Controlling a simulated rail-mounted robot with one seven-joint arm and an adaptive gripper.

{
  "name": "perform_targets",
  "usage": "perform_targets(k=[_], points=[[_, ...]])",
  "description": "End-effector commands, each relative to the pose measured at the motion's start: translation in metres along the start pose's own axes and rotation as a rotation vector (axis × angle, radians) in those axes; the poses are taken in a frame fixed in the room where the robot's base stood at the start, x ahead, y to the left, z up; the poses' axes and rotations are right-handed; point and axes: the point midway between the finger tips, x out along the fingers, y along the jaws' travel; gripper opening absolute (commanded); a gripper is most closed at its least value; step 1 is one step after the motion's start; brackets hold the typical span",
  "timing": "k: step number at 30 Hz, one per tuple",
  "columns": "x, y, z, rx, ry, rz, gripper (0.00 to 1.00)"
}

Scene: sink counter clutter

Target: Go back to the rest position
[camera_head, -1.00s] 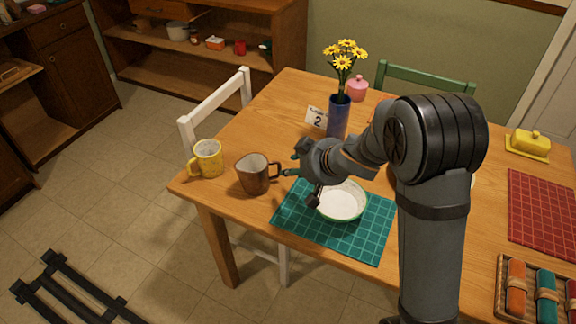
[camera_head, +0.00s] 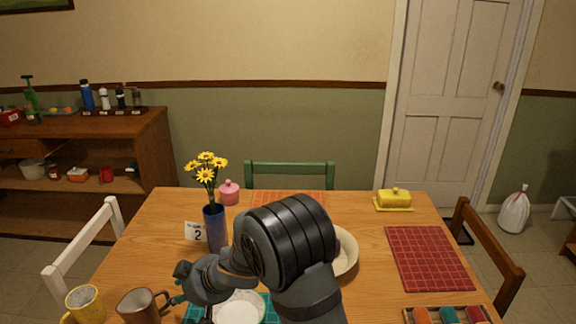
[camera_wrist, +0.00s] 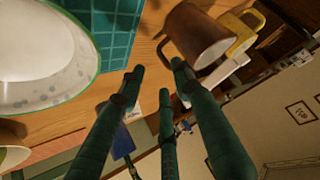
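My gripper (camera_head: 176,296) is low over the front left of the wooden table, just right of the brown mug (camera_head: 143,305) by its handle. In the wrist view its green fingers (camera_wrist: 160,82) are spread apart with nothing held between them. The brown mug shows beyond the fingertips in the wrist view (camera_wrist: 200,35); I cannot tell whether they touch it. The white bowl (camera_head: 240,308) stands on the teal grid mat (camera_head: 195,314), partly hidden by my arm.
A yellow mug (camera_head: 85,304) is left of the brown one. A blue vase (camera_head: 215,230) with yellow flowers and a number card (camera_head: 195,231) stand behind my gripper. A cream plate (camera_head: 346,250) is behind my arm. The red mat (camera_head: 430,258) lies at right.

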Motion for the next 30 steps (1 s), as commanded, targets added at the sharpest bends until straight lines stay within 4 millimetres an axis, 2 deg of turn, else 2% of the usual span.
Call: perform_targets(k=[1, 6, 13, 15, 18, 30], points=[[0.015, -0.001, 0.003, 0.000, -0.002, -0.002, 0.33], [0.049, -0.001, 0.002, -0.001, -0.001, -0.002, 0.33], [0.084, 0.000, 0.002, 0.001, -0.001, -0.001, 0.33], [0.072, 0.000, -0.009, -0.001, 0.001, 0.000, 0.33], [0.069, 0.000, -0.012, -0.001, 0.000, 0.000, 0.33], [0.068, -0.001, -0.013, 0.000, 0.000, 0.000, 0.33]])
